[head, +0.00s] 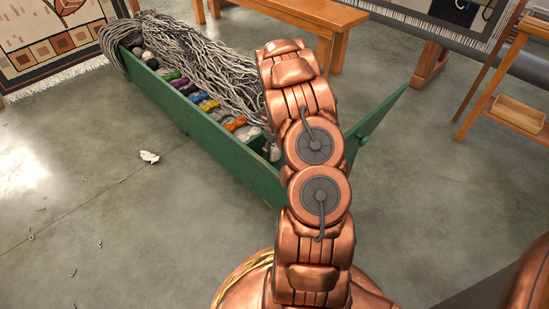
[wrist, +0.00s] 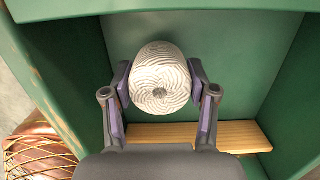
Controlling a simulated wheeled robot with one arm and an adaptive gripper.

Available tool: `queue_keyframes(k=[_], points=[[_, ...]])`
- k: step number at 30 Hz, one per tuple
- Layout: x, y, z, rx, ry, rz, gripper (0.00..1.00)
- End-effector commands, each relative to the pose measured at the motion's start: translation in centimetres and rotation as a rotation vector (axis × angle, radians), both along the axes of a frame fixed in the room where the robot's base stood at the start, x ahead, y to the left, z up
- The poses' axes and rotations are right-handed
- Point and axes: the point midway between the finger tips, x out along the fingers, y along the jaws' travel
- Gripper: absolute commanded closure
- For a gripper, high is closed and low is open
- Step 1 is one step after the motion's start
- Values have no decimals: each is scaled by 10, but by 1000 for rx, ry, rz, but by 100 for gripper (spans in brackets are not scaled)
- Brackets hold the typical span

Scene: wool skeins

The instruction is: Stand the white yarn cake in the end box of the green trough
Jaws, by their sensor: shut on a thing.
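The white yarn cake (wrist: 161,62) is a ribbed, rounded cake with a small dark core hole facing the wrist camera. My gripper (wrist: 160,84) is shut on it, with purple-padded fingers on its left and right sides. In the wrist view, green walls of the end box (wrist: 285,88) surround the cake and fingers. I cannot tell whether the cake touches the bottom. In the head view, the green trough (head: 225,153) runs from upper left to the middle. My arm hides most of its near end, and a small pale patch shows beside the arm there.
A wooden slat (wrist: 190,135) lies across the end box below the cake. Grey yarn strands (head: 205,58) and several coloured skeins fill the rest of the trough. A wooden bench (head: 305,15) stands behind; left floor is mostly clear.

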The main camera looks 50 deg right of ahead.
Motion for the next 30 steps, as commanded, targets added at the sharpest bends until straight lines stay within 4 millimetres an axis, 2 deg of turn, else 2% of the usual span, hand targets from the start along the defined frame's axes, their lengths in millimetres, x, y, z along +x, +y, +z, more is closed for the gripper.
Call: queue_keyframes(k=[9,21,22,29,30], points=[[0,0,-35,-1,0,1,77],[0,0,-37,-1,-1,1,77],[1,0,-38,-2,-2,1,41],[1,0,-38,-1,-1,1,17],[0,0,-38,-1,-1,1,17]])
